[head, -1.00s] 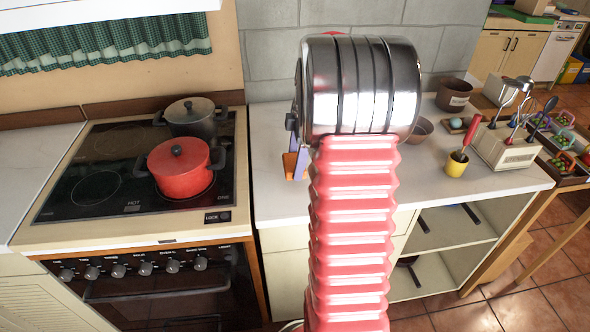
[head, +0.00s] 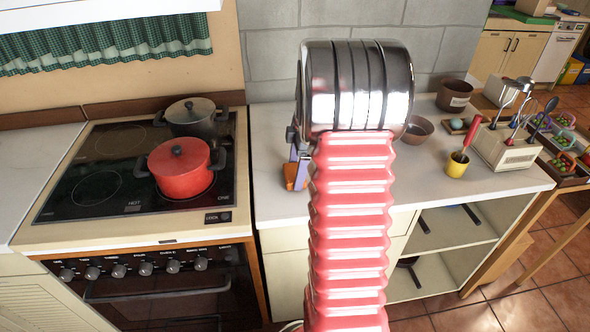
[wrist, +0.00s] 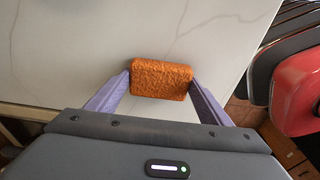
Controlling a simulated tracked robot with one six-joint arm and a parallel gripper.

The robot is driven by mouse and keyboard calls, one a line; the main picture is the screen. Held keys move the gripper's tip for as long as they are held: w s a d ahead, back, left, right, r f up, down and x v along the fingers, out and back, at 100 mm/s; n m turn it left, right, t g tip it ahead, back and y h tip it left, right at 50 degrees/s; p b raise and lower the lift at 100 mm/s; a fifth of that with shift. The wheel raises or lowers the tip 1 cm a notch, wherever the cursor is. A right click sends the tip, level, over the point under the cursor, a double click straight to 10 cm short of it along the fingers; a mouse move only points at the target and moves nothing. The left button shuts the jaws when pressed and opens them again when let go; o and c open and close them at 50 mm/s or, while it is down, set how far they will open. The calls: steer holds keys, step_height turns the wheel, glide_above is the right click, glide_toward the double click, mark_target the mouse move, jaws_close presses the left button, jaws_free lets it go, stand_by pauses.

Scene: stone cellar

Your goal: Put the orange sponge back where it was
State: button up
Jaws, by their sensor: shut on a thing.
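The orange sponge (wrist: 161,79) is a rough, brick-shaped block. In the wrist view it sits between the two purple fingers of my gripper (wrist: 159,83), which is shut on its two ends. Below it is the pale marble counter (wrist: 70,45). I cannot tell whether the sponge touches the counter. In the head view the sponge (head: 289,184) shows only as a small orange patch near the counter's left part, beside the purple fingers of my gripper (head: 298,172). My arm hides the rest of both.
A red pot (head: 181,168) and a dark pot (head: 192,117) stand on the stove (head: 97,187) to the left. To the right are brown bowls (head: 418,128), a yellow cup (head: 457,165) and a utensil holder (head: 505,148). The counter's front edge is close to the sponge.

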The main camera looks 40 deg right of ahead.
steer(key=o, duration=1.1)
step_height(320, 180, up, 12)
steer(key=s+d, duration=0.1)
steer(key=shift+d, duration=0.25)
steer(key=shift+a, duration=0.1)
